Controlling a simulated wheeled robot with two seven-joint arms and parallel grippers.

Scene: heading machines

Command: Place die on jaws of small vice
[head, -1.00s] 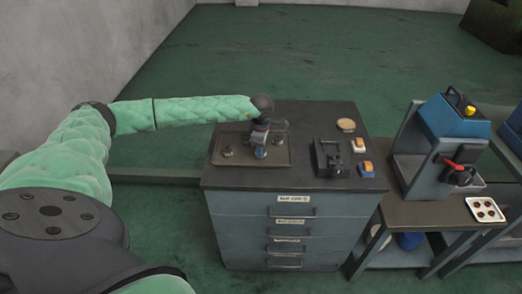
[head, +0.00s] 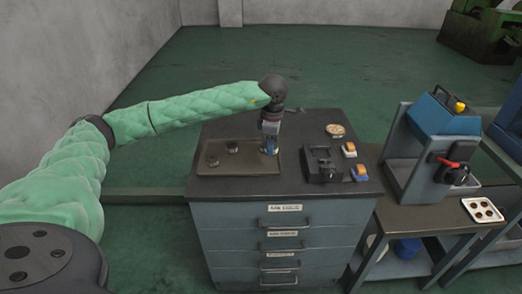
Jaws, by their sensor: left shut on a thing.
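The small vice (head: 322,164) is a dark block with a raised jaw part, standing on the cabinet top right of the tray. My left gripper (head: 269,149) points down over the right end of the brown tray (head: 245,170). It is shut on a small die, which is mostly hidden by the fingers; I cannot tell whether the die touches the tray. Two other small dark round pieces, one at the left (head: 213,161) and one near the middle (head: 232,147), sit in the tray. My right gripper is not in view.
An orange-and-white block (head: 349,150) and a blue-and-orange block (head: 360,173) stand right of the vice. A round tan dish (head: 335,130) lies behind it. A blue-topped machine (head: 446,115) and a white tray (head: 483,211) are on the lower bench at right.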

